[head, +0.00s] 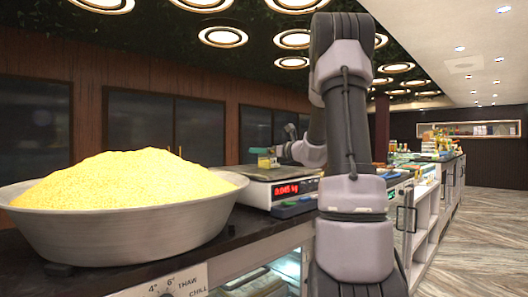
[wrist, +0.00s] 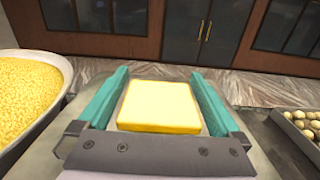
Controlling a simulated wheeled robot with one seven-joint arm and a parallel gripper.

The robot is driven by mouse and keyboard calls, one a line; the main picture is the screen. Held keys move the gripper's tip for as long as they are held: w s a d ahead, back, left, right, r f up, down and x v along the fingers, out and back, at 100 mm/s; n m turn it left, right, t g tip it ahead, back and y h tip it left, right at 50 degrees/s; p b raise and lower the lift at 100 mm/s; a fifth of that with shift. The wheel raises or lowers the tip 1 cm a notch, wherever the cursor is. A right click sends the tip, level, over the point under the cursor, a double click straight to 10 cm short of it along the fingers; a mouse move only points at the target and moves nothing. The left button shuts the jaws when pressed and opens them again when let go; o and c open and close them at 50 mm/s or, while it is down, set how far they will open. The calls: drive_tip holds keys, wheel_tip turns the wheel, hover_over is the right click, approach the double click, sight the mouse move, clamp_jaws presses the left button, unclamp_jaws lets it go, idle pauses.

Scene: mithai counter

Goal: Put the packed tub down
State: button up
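The packed tub (wrist: 160,106) is a small squarish block with a pale yellow top and a deeper yellow near side. It sits between the teal fingers of my gripper (wrist: 160,88) in the wrist view, and the fingers appear closed on its two sides. In the head view the tub (head: 268,162) is small, at my gripper (head: 262,156) over the scale (head: 285,191). The scale's red display seems to read 0.045 kg. I cannot tell whether the tub's underside touches the scale plate.
A wide metal bowl (head: 125,231) heaped with yellow granules stands left of the scale. A tray of round pale sweets (wrist: 300,130) is at the right in the wrist view. The dark counter (head: 60,280) has a glass-fronted case below. More goods stand farther along the counter.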

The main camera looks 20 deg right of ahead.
drive_tip(key=shift+r, duration=0.2)
drive_tip(key=v, duration=1.2)
